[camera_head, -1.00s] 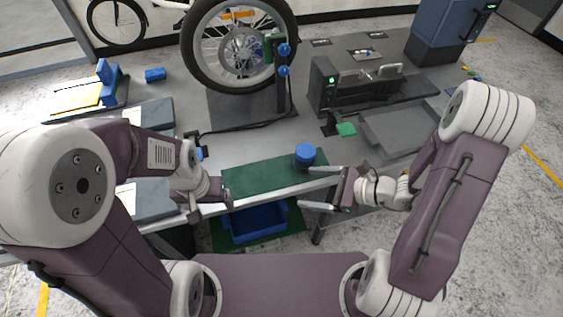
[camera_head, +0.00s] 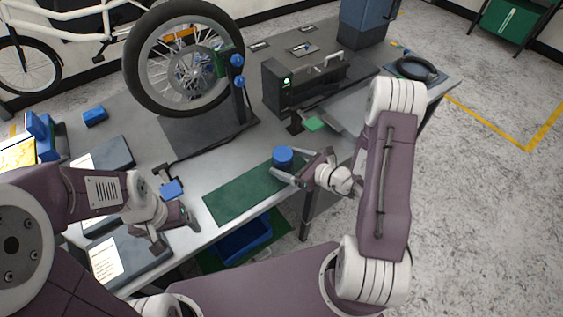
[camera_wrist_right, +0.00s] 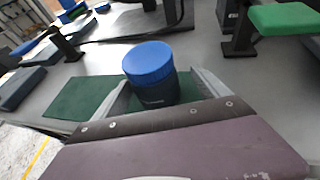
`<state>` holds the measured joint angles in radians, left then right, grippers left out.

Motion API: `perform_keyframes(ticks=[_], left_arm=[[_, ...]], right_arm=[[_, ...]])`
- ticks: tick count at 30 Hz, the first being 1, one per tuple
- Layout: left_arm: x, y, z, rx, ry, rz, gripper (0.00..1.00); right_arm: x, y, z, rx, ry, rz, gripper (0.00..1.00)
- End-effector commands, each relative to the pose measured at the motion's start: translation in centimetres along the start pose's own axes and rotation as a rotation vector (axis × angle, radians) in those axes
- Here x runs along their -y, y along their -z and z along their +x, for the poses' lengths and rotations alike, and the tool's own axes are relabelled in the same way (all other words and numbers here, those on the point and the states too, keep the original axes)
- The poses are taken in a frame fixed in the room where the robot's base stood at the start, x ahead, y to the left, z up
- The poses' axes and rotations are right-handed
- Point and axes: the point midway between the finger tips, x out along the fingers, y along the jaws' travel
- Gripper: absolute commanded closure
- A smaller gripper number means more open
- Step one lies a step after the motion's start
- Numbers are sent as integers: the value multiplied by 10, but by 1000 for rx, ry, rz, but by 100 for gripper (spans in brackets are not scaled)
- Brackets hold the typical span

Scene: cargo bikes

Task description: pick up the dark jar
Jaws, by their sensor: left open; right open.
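The dark jar (camera_head: 283,161) with a blue lid stands upright on the end of a green mat (camera_head: 238,197) near the bench's front edge. In the right wrist view the jar (camera_wrist_right: 158,93) stands between the two fingers of my right gripper (camera_wrist_right: 165,90). My right gripper (camera_head: 284,171) is open around the jar in the head view; I cannot tell whether a finger touches it. My left gripper (camera_head: 178,232) is open and empty, left of the mat near the front edge.
A bicycle wheel (camera_head: 141,72) stands in a dark stand behind the mat. A dark machine (camera_head: 277,92) and a green pad (camera_head: 314,124) lie beyond the jar. A blue bin (camera_head: 245,240) sits below the bench edge. Dark folders with papers (camera_head: 106,257) lie at left.

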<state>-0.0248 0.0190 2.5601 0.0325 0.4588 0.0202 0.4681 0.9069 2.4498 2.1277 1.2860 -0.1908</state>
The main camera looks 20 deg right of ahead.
Motion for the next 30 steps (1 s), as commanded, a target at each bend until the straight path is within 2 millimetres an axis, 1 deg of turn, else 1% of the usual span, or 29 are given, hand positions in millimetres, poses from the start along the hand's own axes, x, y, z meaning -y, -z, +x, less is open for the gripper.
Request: perform_keyframes(ticks=[2, 6, 9, 12, 17, 20, 21, 23, 24, 25, 30], left_arm=[[0, 0, -1, 0, 0, 0, 19], [0, 1, -5, 0, 0, 0, 19], [0, 1, -6, 0, 0, 0, 19], [0, 1, -6, 0, 0, 0, 19], [0, 1, -6, 0, 0, 0, 19], [0, 1, -6, 0, 0, 0, 19], [0, 1, -6, 0, 0, 0, 19], [0, 1, -6, 0, 0, 0, 19], [0, 1, -6, 0, 0, 0, 19], [0, 1, -6, 0, 0, 0, 19], [0, 1, -6, 0, 0, 0, 19]], right_arm=[[-2, 0, 6, 0, -4, 0, 15], [-10, 2, 32, -1, -8, -1, 15], [-8, 2, 46, 0, -4, -2, 15], [-7, 2, 51, 0, -2, 0, 15], [-7, 2, 51, 0, -1, 0, 15], [-7, 2, 51, 0, -2, 0, 40], [-7, 2, 51, 0, -2, 0, 51], [-7, 2, 51, 0, -2, 0, 68], [-7, 2, 51, 0, -2, 0, 79], [-7, 2, 51, 0, -2, 0, 87], [-7, 2, 51, 1, -2, -1, 88]])
